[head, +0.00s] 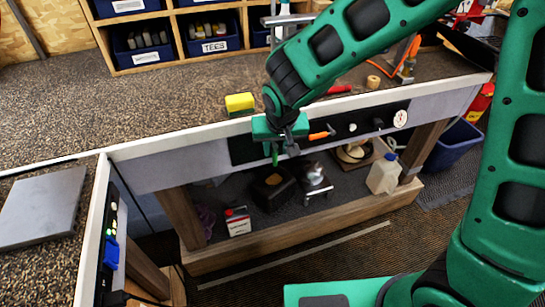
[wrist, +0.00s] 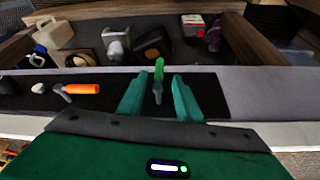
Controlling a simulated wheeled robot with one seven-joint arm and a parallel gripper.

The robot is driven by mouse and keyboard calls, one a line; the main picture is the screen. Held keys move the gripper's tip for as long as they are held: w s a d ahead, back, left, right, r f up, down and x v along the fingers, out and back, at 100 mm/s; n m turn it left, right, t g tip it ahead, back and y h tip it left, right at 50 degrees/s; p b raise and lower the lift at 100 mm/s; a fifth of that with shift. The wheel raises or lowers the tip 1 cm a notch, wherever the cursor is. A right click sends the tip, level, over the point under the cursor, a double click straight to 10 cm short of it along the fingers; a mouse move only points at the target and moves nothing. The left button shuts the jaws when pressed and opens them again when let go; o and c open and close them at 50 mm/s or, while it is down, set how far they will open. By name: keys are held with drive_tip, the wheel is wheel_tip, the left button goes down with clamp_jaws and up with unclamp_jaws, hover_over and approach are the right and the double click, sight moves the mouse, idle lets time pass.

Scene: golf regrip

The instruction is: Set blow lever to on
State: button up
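The workbench's front panel (head: 240,149) is black and carries two levers. The green-tipped lever (wrist: 158,72) stands between my fingers in the wrist view; its tip also shows below my gripper in the head view (head: 275,155). The orange-tipped lever (wrist: 80,89) is beside it, pointing sideways, and shows right of my gripper in the head view (head: 321,135). No readable label tells me which one is the blow lever. My gripper (wrist: 161,84) is open, with one finger on each side of the green lever and visible gaps. In the head view my gripper (head: 284,147) is at the panel.
Below the panel, a shelf holds a white jug (head: 383,175), a red-and-white can (head: 238,222) and dark devices. A yellow sponge (head: 240,102) lies on the benchtop near its front edge. A white gauge (head: 400,118) and knobs sit right on the panel.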

sight(275, 155)
drive_tip(key=x, duration=0.7)
drive_tip(key=shift+w+f, duration=0.15)
